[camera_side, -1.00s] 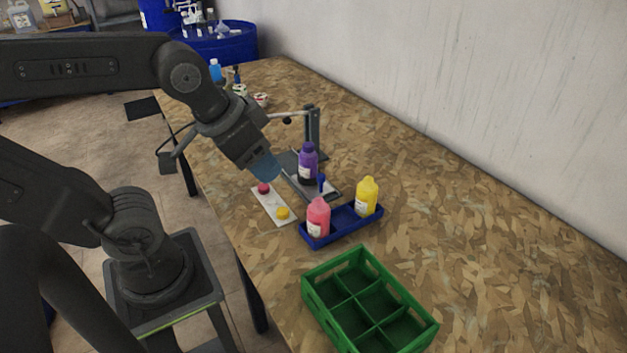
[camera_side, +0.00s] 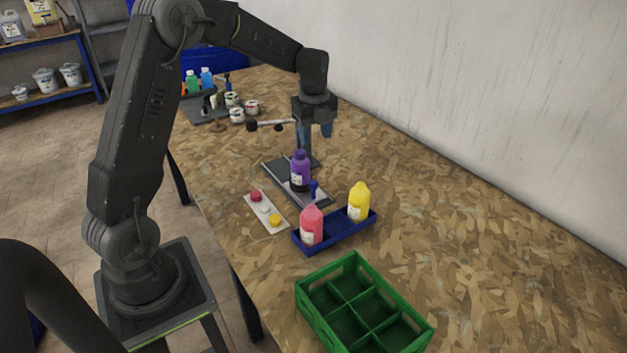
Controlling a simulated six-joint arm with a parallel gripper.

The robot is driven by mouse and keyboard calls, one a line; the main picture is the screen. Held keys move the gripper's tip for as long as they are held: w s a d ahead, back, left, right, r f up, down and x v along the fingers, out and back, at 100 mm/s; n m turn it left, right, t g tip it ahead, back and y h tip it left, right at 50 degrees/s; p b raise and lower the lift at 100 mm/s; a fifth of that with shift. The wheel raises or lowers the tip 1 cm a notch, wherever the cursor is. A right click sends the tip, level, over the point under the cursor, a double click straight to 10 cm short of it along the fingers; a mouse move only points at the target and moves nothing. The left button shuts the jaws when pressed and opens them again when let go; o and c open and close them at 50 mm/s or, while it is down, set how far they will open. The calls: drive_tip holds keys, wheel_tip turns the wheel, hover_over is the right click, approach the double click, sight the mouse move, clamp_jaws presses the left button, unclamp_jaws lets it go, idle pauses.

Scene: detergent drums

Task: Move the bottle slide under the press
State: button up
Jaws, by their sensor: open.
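A purple bottle (camera_side: 300,172) stands upright on the grey slide (camera_side: 318,197). A small blue knob (camera_side: 313,188) rises from the slide in front of the bottle. The press (camera_side: 270,125) has a post and a horizontal arm with a dark head at its left end; the post is partly hidden by my gripper. My gripper (camera_side: 314,131) points down with blue fingers, open and empty, above and behind the bottle, close to the press post. I cannot tell whether it touches the post.
A white strip (camera_side: 265,214) with coloured caps lies left of the slide. A blue tray (camera_side: 336,228) holds a pink bottle (camera_side: 312,226) and a yellow bottle (camera_side: 359,202). A green crate (camera_side: 362,305) with empty compartments is in front. Small pots (camera_side: 236,114) stand at the back left.

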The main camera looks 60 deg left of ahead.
sight(313, 181)
drive_tip(key=shift+m, duration=0.8)
drive_tip(key=f, duration=0.5)
drive_tip(key=a+f, duration=0.1)
drive_tip(key=f, duration=0.5)
drive_tip(key=w+a+f, duration=0.1)
drive_tip(key=f, duration=0.4)
drive_tip(key=shift+f, duration=0.2)
clamp_jaws()
drive_tip(key=shift+a, duration=0.1)
